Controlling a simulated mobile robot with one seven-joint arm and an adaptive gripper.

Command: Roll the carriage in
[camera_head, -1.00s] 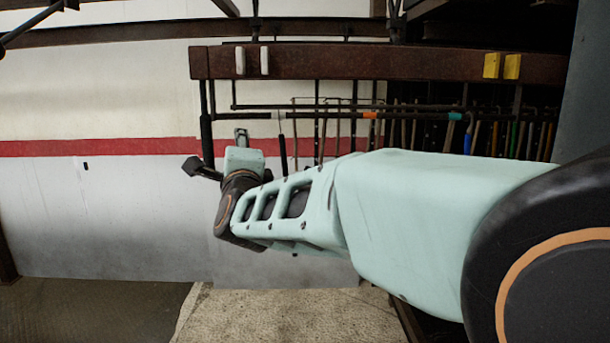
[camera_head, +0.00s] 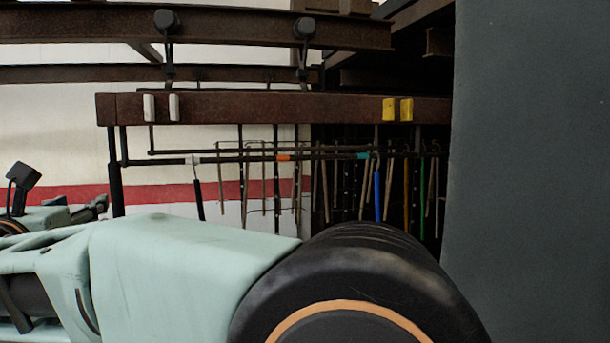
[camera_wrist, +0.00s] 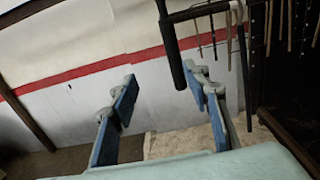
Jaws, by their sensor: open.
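A thin dark rail (camera_head: 230,158) runs sideways below the brown beam and carries white, orange and teal marks. A black-handled piece (camera_head: 199,200) hangs near its left end, by the white mark. A blue-handled piece (camera_head: 377,192) hangs farther right. I cannot tell for sure which hanging piece is the carriage. My gripper (camera_head: 95,209) is at the left in the head view, left of the dark upright post (camera_head: 115,175). In the wrist view my gripper (camera_wrist: 160,84) has its two blue fingers wide apart, with nothing between them. The post (camera_wrist: 171,45) shows above and beyond the fingers.
The brown beam (camera_head: 250,107) has white blocks at its left and yellow blocks at its right. Several tools hang behind the rail. A large grey panel (camera_head: 530,170) fills the right side. The white wall with a red stripe (camera_head: 75,195) stands behind.

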